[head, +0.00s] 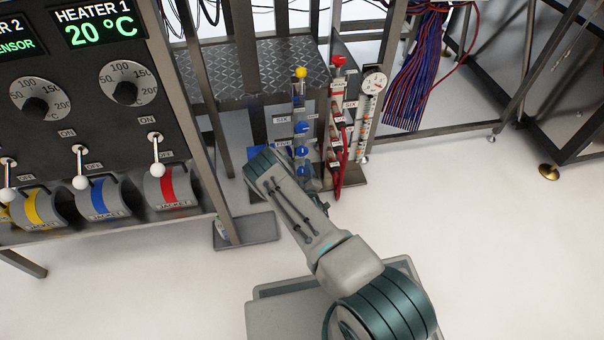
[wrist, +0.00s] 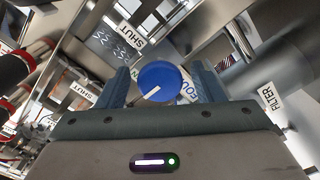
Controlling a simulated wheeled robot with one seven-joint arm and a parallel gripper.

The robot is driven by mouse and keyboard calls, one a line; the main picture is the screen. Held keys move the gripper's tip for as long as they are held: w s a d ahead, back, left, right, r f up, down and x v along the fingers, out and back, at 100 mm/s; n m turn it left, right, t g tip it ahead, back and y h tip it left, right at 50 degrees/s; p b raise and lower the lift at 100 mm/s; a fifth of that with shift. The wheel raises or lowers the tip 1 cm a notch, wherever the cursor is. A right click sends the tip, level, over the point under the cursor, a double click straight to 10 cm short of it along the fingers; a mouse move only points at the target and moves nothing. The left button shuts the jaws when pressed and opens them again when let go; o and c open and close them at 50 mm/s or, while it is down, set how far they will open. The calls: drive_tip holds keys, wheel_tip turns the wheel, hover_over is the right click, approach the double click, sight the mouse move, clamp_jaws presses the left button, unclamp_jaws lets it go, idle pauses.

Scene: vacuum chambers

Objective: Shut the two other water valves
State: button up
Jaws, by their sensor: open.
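A column of blue valve knobs stands beside the rack in the head view, with an upper knob (head: 302,127) and a lower knob (head: 301,152) showing. My arm hides the lower part of this column and my gripper in that view. In the wrist view my gripper (wrist: 163,76) is open, with one finger on each side of a round blue knob (wrist: 158,76). The knob's white line slants from its middle to the lower left. I cannot tell whether the fingers touch it. A "SHUT" label (wrist: 130,36) shows above left of the knob; another label beside it is partly hidden.
A red-handled pipe column (head: 338,120) and a round gauge (head: 375,83) stand close to the right of the blue knobs. The heater panel (head: 85,90) with its levers is on the left. A metal post (head: 200,120) stands between.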

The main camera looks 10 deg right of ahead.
drive_tip(key=c, duration=1)
drive_tip(key=m+p, duration=0.1)
drive_tip(key=m, duration=0.3)
drive_tip(key=shift+d, duration=0.1)
drive_tip(key=m+p, duration=0.1)
drive_tip(key=m, duration=0.9)
drive_tip(key=shift+p, duration=0.3)
drive_tip(key=shift+m, duration=1.8)
drive_tip(key=shift+f, duration=0.1)
